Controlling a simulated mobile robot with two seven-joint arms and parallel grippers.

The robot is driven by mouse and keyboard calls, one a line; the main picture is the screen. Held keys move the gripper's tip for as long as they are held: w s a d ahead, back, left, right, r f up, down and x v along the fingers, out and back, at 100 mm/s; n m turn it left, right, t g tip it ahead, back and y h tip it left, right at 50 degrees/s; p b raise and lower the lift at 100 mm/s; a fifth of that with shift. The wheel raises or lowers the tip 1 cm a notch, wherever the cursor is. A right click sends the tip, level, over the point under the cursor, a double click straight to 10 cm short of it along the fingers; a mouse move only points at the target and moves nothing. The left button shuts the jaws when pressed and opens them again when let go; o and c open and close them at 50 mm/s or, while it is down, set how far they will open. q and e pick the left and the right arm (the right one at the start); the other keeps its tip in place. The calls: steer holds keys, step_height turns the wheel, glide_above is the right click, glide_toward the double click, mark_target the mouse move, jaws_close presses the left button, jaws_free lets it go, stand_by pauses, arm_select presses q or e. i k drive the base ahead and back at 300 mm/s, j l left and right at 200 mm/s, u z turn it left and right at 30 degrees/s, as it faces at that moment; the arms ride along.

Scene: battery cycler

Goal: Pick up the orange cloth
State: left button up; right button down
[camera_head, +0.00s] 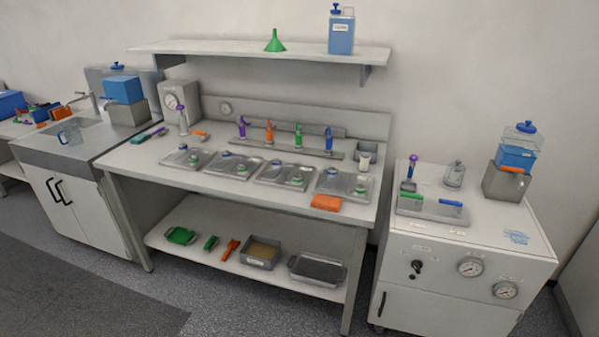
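The orange cloth (326,202) appears as a small folded orange pad. It lies flat on the top of the white workbench (290,200), near its front edge toward the right end. It sits just in front of the rightmost metal tray (333,192). Neither of my grippers is in view.
Several metal trays with small round pieces line the bench, behind them a rack of colored-handled tools (270,135). A white cabinet with gauges (450,265) stands right, a sink counter (60,150) left. A lower shelf (210,260) holds bins. Open floor (240,315) lies in front.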

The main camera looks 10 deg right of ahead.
mark_target(332, 204)
steer(key=z, duration=1.35)
steer(key=i+u, duration=0.15)
steer(key=u, duration=0.25)
steer(key=i+l+u, duration=0.15)
steer(key=u, duration=0.2)
steer(key=i+l+u, duration=0.15)
steer(key=u, duration=0.25)
steer(key=i+l+u, duration=0.25)
steer(key=l, duration=0.4)
steer(key=i+l+u, duration=0.15)
steer(key=i+l, duration=0.1)
steer(key=l, duration=0.1)
